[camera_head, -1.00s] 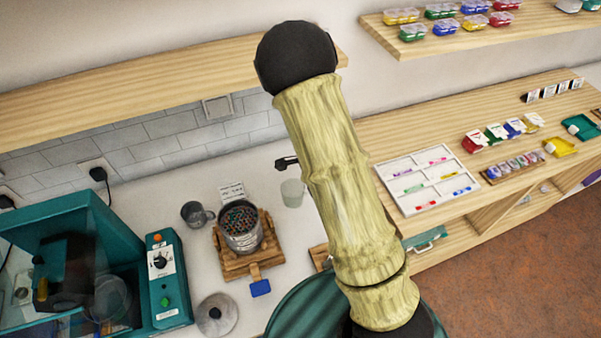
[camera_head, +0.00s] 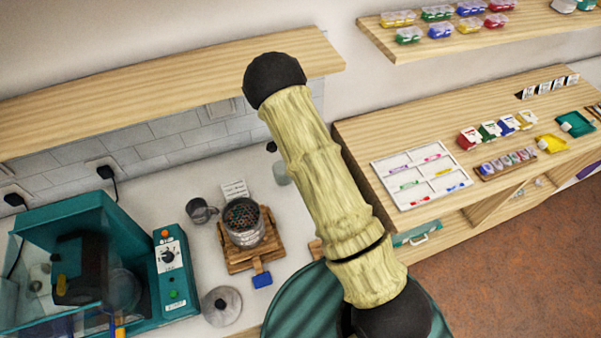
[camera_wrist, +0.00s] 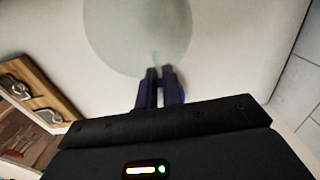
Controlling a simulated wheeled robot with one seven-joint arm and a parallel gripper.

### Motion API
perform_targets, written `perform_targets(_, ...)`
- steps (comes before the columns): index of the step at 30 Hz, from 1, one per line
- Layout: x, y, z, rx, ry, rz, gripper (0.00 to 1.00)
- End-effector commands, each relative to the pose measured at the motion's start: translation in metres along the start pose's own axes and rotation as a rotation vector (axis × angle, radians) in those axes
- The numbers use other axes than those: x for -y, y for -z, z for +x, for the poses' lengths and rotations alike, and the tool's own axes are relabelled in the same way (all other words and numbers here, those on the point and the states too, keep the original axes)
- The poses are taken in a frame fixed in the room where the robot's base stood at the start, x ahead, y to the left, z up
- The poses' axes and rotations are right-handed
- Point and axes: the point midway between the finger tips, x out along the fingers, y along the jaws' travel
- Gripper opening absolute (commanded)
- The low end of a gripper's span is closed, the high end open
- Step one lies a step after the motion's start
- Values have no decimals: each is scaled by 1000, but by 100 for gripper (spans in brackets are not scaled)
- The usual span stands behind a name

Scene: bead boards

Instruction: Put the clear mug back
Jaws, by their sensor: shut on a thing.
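The clear mug (camera_head: 281,173), pale and greenish, is partly hidden behind my arm in the head view, on the counter side near the tiled wall. In the wrist view it shows as a large pale round shape (camera_wrist: 137,32) just beyond the fingertips. My gripper (camera_wrist: 160,73) is shut on the mug at its near edge; the fingers are close together there. Whether the mug touches the counter cannot be told. My arm hides most of the gripper in the head view.
A smoky grey mug (camera_head: 201,211) stands left of a bead-filled metal pot (camera_head: 243,236) on a wooden board (camera_head: 237,265). A label card (camera_head: 234,189) stands behind the pot. A wooden shelf (camera_head: 150,95) overhangs the counter. A teal machine (camera_head: 180,270) stands at left.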

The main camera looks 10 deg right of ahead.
Motion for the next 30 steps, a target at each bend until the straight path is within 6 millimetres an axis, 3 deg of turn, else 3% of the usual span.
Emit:
perform_targets(5,-1,1,9,-1,-3,0,0)
perform_targets(10,-2,1,31,-1,-4,1,0)
perform_targets(26,4,0,43,0,0,0,0)
perform_targets(27,4,0,42,0,0,0,12)
perform_targets(30,4,0,42,0,0,0,29)
